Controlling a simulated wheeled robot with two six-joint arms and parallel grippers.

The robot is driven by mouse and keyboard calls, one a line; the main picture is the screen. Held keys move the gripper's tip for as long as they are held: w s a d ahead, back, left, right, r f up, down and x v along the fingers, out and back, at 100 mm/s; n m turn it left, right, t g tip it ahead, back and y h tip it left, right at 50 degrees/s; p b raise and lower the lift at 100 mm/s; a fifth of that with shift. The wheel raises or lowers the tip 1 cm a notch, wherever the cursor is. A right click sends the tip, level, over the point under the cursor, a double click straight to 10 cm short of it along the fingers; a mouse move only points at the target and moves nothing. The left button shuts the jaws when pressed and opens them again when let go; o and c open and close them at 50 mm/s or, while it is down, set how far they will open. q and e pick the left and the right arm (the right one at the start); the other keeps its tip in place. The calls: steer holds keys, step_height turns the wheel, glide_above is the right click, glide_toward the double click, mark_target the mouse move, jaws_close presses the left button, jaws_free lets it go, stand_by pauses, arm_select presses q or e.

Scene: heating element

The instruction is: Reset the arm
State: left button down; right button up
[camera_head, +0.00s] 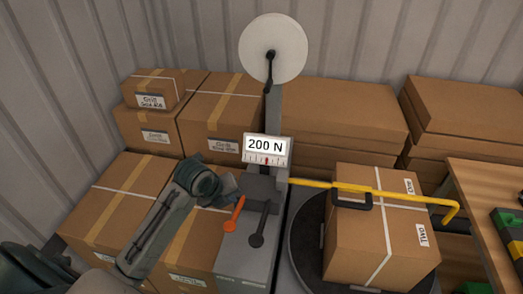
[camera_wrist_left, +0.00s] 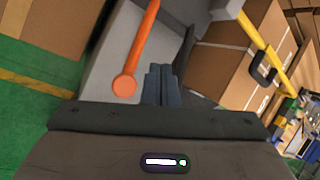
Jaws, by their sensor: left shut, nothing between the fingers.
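My left gripper (camera_head: 230,190) is shut and empty, close to the front of the grey machine (camera_head: 246,245). In the left wrist view its closed fingers (camera_wrist_left: 160,84) point at the machine, just right of the orange lever (camera_wrist_left: 138,50). The orange lever (camera_head: 234,214) also shows in the head view, beside a dark grey lever (camera_head: 262,225). A yellow arm (camera_head: 330,186) runs right from the machine across a carton (camera_head: 355,240) and bends down at its end. A black bracket (camera_head: 351,200) on it sits against the carton. My right gripper is out of view.
The carton stands on a dark round turntable (camera_head: 303,235). A "200 N" sign (camera_head: 267,146) and a white disc (camera_head: 273,48) are on the machine's column. Stacked boxes (camera_head: 340,108) fill the back and left. A wooden table (camera_head: 490,200) stands at right.

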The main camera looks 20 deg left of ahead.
arm_select(q)
steer(key=s+d+f+n+g+y, duration=0.1)
steer(key=s+d+f+n, duration=0.15)
steer(key=s+n, duration=1)
steer(key=s+d+f+n+g+y, duration=0.15)
steer(key=s+f+n, duration=0.25)
steer(key=s+n, duration=0.85)
step_height(320, 180, down, 37)
steer(key=w+a+n+b, duration=0.1)
steer(key=a+n+b, duration=0.15)
steer(key=b, duration=0.35)
steer(key=s+a+f+g+b, duration=0.1)
steer(key=s+f+g+b, duration=0.1)
steer(key=s+f, duration=1.6)
step_height(320, 180, down, 4)
steer(key=shift+a+r+b, duration=0.1)
steer(key=shift+a+b, duration=0.05)
steer(key=shift+b, duration=0.7)
